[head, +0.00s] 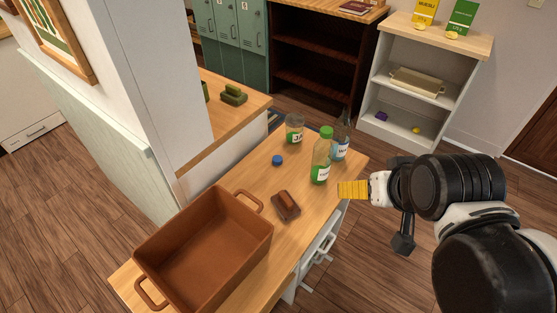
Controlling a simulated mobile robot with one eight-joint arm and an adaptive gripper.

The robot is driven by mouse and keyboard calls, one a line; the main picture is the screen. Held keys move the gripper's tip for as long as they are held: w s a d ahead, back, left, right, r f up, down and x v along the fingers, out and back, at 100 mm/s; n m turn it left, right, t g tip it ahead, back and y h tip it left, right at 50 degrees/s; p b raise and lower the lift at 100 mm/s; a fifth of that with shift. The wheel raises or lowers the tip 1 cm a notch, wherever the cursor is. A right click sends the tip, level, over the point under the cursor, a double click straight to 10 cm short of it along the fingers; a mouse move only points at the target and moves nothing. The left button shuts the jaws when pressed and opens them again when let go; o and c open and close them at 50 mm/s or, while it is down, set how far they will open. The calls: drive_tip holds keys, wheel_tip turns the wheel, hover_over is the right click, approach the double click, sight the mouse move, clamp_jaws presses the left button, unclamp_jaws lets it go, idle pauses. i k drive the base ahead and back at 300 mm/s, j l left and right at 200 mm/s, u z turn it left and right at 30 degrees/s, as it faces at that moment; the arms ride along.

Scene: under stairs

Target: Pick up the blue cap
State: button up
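The blue cap (277,160) is a small round blue piece lying on the wooden table. It sits left of the green bottle and below the glass jar in the picture. My gripper (341,190) reaches in from the right, with yellow fingertips near the table's right edge. It is to the right of the cap and well apart from it, with the table's front bottle between them. I see the gripper side-on, so I cannot tell whether its fingers are apart. No object shows at its tips.
On the table (240,182) stand a green bottle (321,160), another bottle (341,142), a jar (294,130), a brown dish with a block (286,206) and a large brown handled pan (200,250). A white pillar (160,70) rises behind, left. Bare tabletop surrounds the cap.

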sight(277, 160)
drive_tip(key=i+l+u, duration=0.6)
drive_tip(key=i+l, duration=0.2)
drive_tip(key=l, duration=0.15)
